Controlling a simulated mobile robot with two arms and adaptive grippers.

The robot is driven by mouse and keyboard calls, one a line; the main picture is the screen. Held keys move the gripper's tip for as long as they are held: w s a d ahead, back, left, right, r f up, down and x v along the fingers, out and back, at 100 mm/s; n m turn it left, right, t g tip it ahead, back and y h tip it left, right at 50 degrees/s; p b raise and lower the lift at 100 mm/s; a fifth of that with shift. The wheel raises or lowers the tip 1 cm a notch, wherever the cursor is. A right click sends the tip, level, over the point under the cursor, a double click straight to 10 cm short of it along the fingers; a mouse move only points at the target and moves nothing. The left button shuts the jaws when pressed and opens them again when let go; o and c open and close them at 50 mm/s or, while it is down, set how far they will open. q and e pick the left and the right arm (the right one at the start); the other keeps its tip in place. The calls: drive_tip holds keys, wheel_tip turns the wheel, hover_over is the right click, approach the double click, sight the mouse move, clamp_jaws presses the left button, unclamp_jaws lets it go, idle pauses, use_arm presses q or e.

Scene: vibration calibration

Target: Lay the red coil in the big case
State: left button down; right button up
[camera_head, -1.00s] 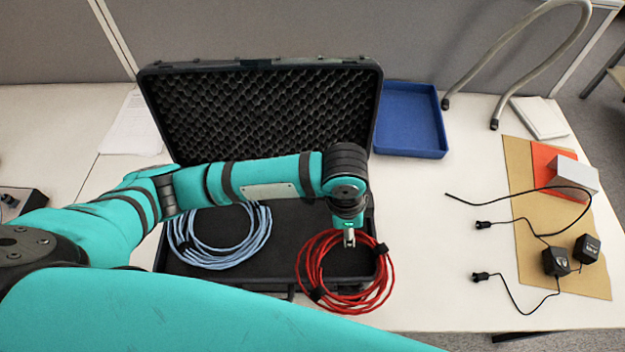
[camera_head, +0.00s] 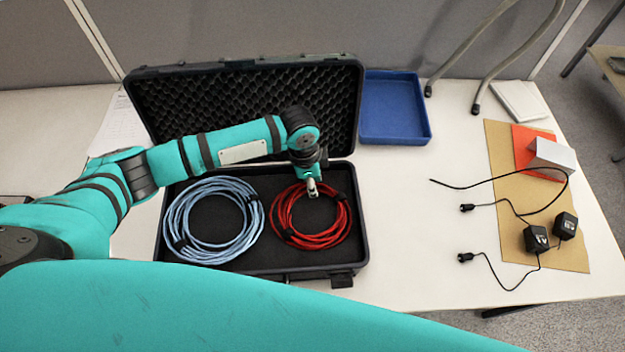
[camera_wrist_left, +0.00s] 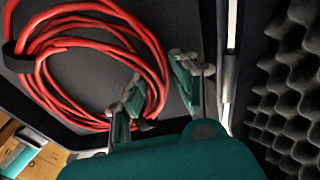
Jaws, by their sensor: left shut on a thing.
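The big black case (camera_head: 245,100) stands open on the table, its lid with egg-crate foam raised at the back. The red coil (camera_head: 318,240) is inside the right half of the case base, looking flat and level. The left wrist view shows the fingers (camera_wrist_left: 160,80) at the red strands (camera_wrist_left: 150,45), with a black tie on the coil. Whether the coil's underside touches the foam cannot be told. My right gripper is not in view.
A light blue coil (camera_head: 182,240) lies in the left half of the case. A blue tray (camera_head: 395,125) stands to the right of the lid. Black adapters (camera_head: 536,239) with cables and a cardboard sheet (camera_head: 560,250) lie at the right.

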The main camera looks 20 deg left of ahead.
use_arm(q)
drive_tip(key=c, duration=1)
unclamp_jaws()
drive_tip(key=r, duration=0.4)
drive_tip(key=a+r, duration=0.1)
drive_tip(key=r, duration=0.3)
drive_tip(key=r+b, duration=0.1)
drive_tip(key=r, duration=0.3)
drive_tip(key=shift+s+a, duration=0.15)
drive_tip(key=shift+s, duration=0.05)
